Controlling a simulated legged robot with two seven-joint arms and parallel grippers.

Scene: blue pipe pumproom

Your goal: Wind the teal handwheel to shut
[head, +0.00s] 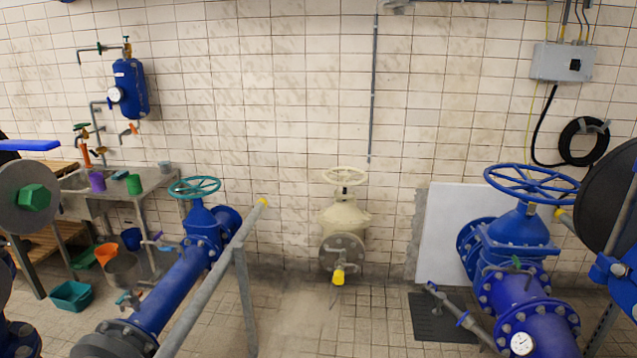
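The teal handwheel (194,187) sits level on top of a blue valve (203,222) left of centre in the head view. The valve is on a blue pipe (168,290) that runs down toward the lower left. The wheel's rim and spokes show, and nothing touches it. How far it is turned cannot be told. Neither my left nor my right gripper is in view.
A grey rail (215,275) with a yellow end runs beside the pipe. A cream valve (343,225) stands at the centre, a larger blue-wheeled valve (525,235) at the right. A sink bench (140,182) is behind left. Tiled floor before the cream valve is clear.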

